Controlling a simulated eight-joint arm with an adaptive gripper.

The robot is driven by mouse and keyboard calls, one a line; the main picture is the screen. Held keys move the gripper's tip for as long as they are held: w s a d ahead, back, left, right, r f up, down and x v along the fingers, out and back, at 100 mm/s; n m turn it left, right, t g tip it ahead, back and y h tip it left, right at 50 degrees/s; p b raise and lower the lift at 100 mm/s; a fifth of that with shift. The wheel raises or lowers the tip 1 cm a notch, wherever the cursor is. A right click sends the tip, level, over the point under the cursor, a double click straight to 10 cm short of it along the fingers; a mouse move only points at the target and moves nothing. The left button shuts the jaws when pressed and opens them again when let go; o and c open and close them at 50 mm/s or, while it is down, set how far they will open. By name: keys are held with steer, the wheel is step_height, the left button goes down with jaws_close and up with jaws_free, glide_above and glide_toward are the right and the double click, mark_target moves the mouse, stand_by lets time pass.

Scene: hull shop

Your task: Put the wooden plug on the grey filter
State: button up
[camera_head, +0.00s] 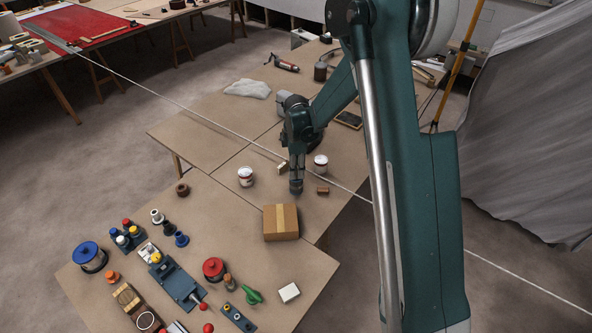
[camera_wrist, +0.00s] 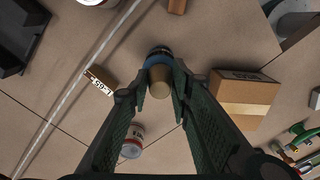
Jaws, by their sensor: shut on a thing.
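The wooden plug (camera_wrist: 160,82) is a short tan cylinder between my fingertips in the wrist view. My gripper (camera_wrist: 160,93) is shut on it. Just beyond the plug is the grey filter (camera_wrist: 158,54), a dark round body with a blue band, partly covered by the plug and fingers. In the head view my gripper (camera_head: 296,174) points down right over the filter (camera_head: 296,187), and I cannot make out the plug there. The plug lines up closely with the filter; I cannot tell whether they touch.
A cardboard box (camera_head: 281,222), two white cans (camera_head: 245,176) (camera_head: 320,164), a brown block (camera_head: 322,190) and a labelled block (camera_wrist: 100,81) stand around the filter. A pale line (camera_head: 222,127) crosses the scene close behind my gripper. Several tools and parts crowd the near bench.

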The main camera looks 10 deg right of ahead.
steer(key=shift+f, duration=0.15)
steer(key=o, duration=0.7)
step_height(320, 180, up, 12)
steer(key=shift+r, duration=0.2)
stand_by(0.6)
stand_by(0.6)
